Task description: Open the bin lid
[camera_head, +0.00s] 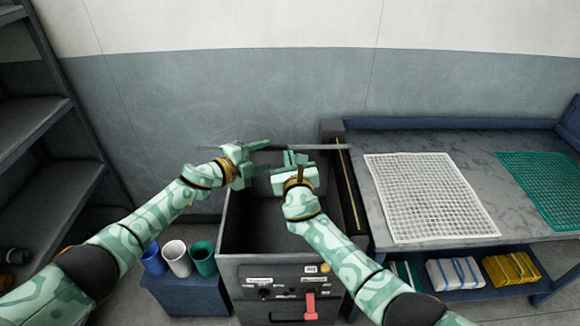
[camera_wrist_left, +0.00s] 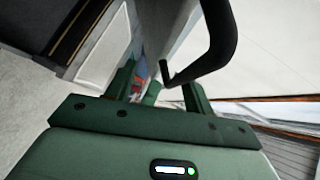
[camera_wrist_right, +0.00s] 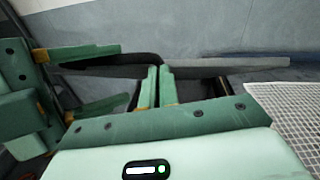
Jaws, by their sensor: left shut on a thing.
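The grey bin (camera_head: 228,232) stands in the middle of the head view with its top uncovered and its dark inside showing. Its lid (camera_head: 330,147) is raised at the back and shows nearly edge-on as a thin grey strip; it also shows in the right wrist view (camera_wrist_right: 255,61). My left gripper (camera_head: 262,156) is at the lid's left part, shut on the black lid handle (camera_wrist_left: 222,45); the exact contact is partly hidden. My right gripper (camera_head: 295,158) is over the bin's back, just in front of the lid. Its fingers are together and empty in the right wrist view (camera_wrist_right: 157,72).
A workbench (camera_head: 360,215) with a white net (camera_head: 430,195) and a green net (camera_head: 545,185) is close on the right. A low blue stand (camera_head: 185,297) with three cups is at the left, near dark shelves (camera_head: 40,130). A wall stands behind.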

